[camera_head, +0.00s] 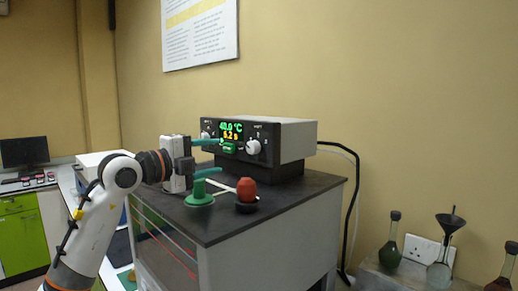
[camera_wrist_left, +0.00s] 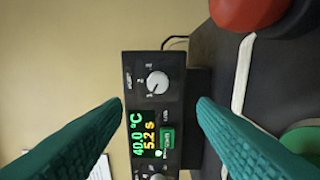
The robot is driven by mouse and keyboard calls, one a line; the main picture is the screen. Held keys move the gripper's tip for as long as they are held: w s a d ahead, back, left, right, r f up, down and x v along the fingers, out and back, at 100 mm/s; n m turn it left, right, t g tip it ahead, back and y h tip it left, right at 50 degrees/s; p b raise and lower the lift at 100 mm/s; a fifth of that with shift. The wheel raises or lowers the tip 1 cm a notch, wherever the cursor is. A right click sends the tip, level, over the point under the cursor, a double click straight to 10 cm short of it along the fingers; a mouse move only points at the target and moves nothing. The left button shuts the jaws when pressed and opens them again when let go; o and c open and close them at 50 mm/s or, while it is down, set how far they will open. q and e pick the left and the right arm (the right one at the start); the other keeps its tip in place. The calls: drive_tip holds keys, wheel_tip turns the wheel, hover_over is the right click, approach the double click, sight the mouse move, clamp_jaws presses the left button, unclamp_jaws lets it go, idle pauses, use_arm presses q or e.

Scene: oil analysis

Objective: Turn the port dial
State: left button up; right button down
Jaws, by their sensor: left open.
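A black-fronted instrument (camera_head: 285,135) stands on the dark bench top, with a lit display reading 40.0 °C and 5.2 s. Its front has a white dial on the right (camera_head: 253,147) and another on the left (camera_head: 205,135); their small labels are hard to read. The right dial also shows in the left wrist view (camera_wrist_left: 157,82), pointer visible. My left gripper (camera_head: 221,156) is open and empty in front of the panel. In the left wrist view its teal fingers (camera_wrist_left: 160,105) frame the panel around the display, apart from the dial. My right gripper is not in view.
A green stand (camera_head: 200,198) and a red knobbed object (camera_head: 246,189) stand on the bench (camera_head: 290,205) in front of the instrument, below my gripper. A white strip lies behind them. Cables run off the right side. Flasks stand at lower right.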

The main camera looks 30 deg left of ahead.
sight(250, 149)
use_arm(q)
drive_tip(key=p+x, duration=0.1)
drive_tip(key=x, duration=0.2)
drive_tip(key=p+x, duration=0.2)
drive_tip(key=x, duration=0.1)
drive_tip(key=p+x, duration=0.1)
drive_tip(key=x, duration=0.2)
drive_tip(key=shift+w+d+r+p, duration=0.15)
drive_tip(key=shift+w+r+p, duration=0.05)
drive_tip(key=shift+r+p, duration=0.1)
drive_tip(key=shift+w+d+f, duration=0.1)
drive_tip(key=shift+w+d, duration=0.1)
drive_tip(key=shift+w, duration=0.4)
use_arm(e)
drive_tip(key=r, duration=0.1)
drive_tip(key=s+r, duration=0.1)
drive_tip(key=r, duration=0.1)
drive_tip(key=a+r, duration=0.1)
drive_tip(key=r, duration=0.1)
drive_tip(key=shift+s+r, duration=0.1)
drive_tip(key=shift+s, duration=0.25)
use_arm(q)
drive_tip(key=shift+w, duration=0.1)
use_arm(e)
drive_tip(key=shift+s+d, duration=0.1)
